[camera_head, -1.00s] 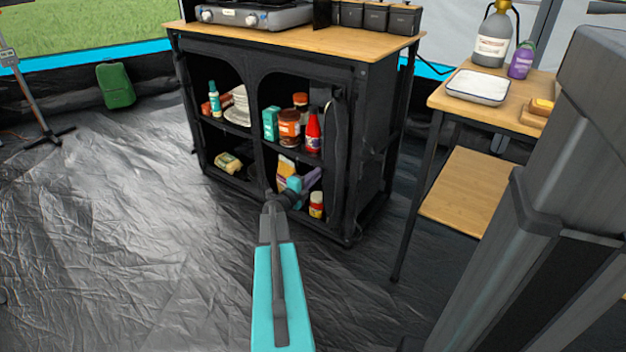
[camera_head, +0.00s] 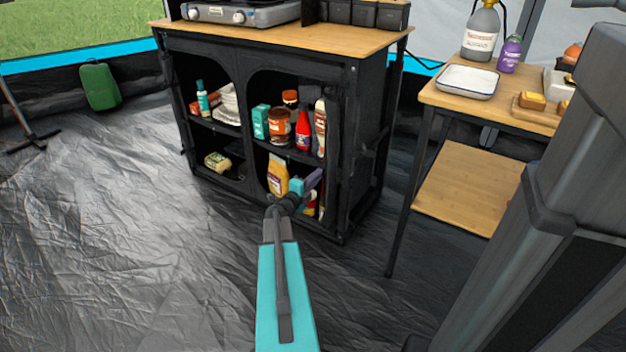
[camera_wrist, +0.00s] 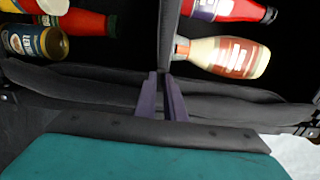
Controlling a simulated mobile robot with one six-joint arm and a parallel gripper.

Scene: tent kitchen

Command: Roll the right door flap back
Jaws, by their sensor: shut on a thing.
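The black camp cupboard (camera_head: 366,130) stands ahead with two arched front openings. The right door flap (camera_head: 334,150) is a narrow dark fabric strip gathered along the right edge of the right opening. In the wrist view it is a bunched dark band (camera_wrist: 235,108) running across the picture. My gripper (camera_head: 313,180) is at the lower part of this strip. Its purple fingers (camera_wrist: 160,95) are shut on the flap in the wrist view. The exact grip on the cloth is hard to make out. Most of the right opening is uncovered.
Jars and bottles stand on the right shelves, including a red bottle (camera_head: 303,130) and a pale bottle (camera_head: 320,128) close to the flap. A side table (camera_head: 430,98) stands to the right, with a gap between. The floor (camera_head: 120,230) at left is clear.

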